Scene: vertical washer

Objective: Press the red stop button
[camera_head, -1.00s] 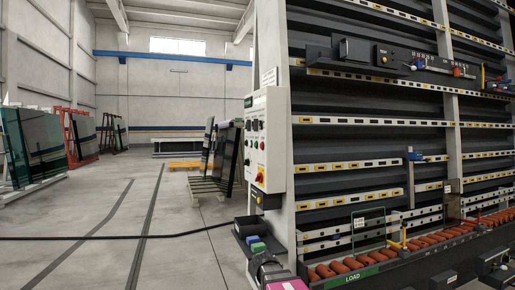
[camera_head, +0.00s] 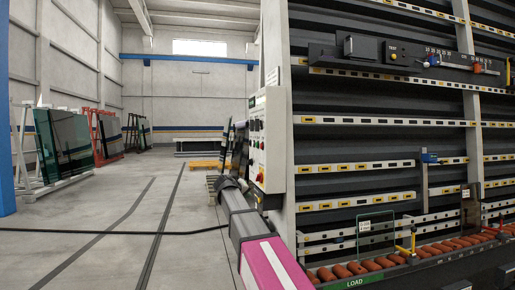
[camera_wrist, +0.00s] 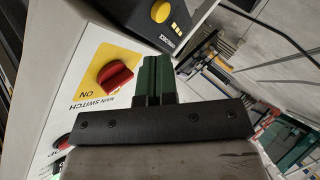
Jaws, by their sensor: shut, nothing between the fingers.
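The white control panel (camera_head: 270,140) stands on the post left of the washer, with small buttons on its front. Its red main-switch knob on a yellow plate (camera_head: 261,174) is low on it. In the wrist view the red main-switch knob (camera_wrist: 116,76) is just left of my gripper (camera_wrist: 155,62), whose dark green fingers are shut and empty. I cannot tell if they touch the panel. A small red part (camera_wrist: 62,142) shows at the lower left, partly hidden by my gripper body. Which control is the red stop button is too small to tell in the head view.
A dark box with a yellow knob (camera_wrist: 160,11) juts out close by my fingertips. The washer's rack (camera_head: 375,145) and orange rollers (camera_head: 375,265) fill the right. A black cable (camera_head: 100,231) crosses the floor. The floor to the left is mostly clear.

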